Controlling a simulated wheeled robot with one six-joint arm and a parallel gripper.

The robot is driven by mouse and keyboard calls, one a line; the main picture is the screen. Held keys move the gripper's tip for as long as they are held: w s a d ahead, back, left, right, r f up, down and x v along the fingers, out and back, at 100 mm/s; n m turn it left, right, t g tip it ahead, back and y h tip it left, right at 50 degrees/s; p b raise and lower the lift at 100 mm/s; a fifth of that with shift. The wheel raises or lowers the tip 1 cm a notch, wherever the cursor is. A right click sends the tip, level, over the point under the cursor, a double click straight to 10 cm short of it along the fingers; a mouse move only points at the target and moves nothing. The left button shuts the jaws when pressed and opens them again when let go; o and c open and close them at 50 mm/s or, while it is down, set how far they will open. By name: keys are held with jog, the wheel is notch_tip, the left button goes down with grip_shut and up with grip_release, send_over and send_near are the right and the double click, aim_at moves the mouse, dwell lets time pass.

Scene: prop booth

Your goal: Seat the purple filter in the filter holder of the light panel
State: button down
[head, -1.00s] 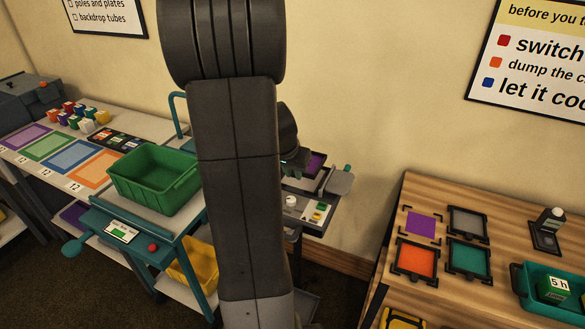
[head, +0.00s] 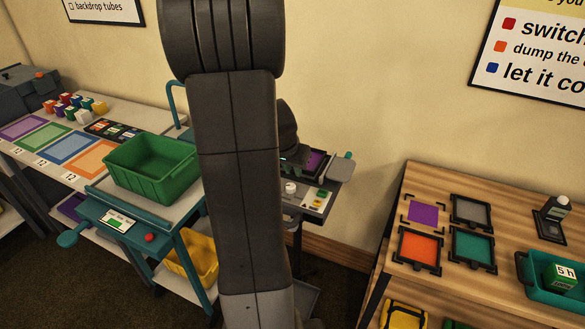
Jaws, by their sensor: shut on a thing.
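The purple filter (head: 316,161), in a dark frame, shows just right of my arm, over the back of the light panel (head: 314,203). My gripper (head: 298,160) is mostly hidden behind my arm; it is shut on the filter's near left side. The light panel is a grey unit with a white knob and small green and yellow buttons on its front. The filter holder is largely covered by the filter, my gripper and my arm. I cannot tell whether the filter touches it or sits just above it.
A grey plate (head: 341,169) with a teal knob juts out at the panel's right. The wooden table (head: 397,284) holds orange (head: 419,248), teal (head: 472,247) and grey (head: 472,212) filters and a purple marked square (head: 423,213). A green bin (head: 150,178) stands left.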

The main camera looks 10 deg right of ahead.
jog(key=shift+f+b, duration=0.6)
jog(key=c, duration=1.3)
grip_release()
jog(key=shift+o, duration=0.2)
jog(key=shift+r, duration=0.15)
jog(key=shift+r, duration=0.2)
jog(key=v, duration=1.3)
jog(key=shift+r, duration=0.1)
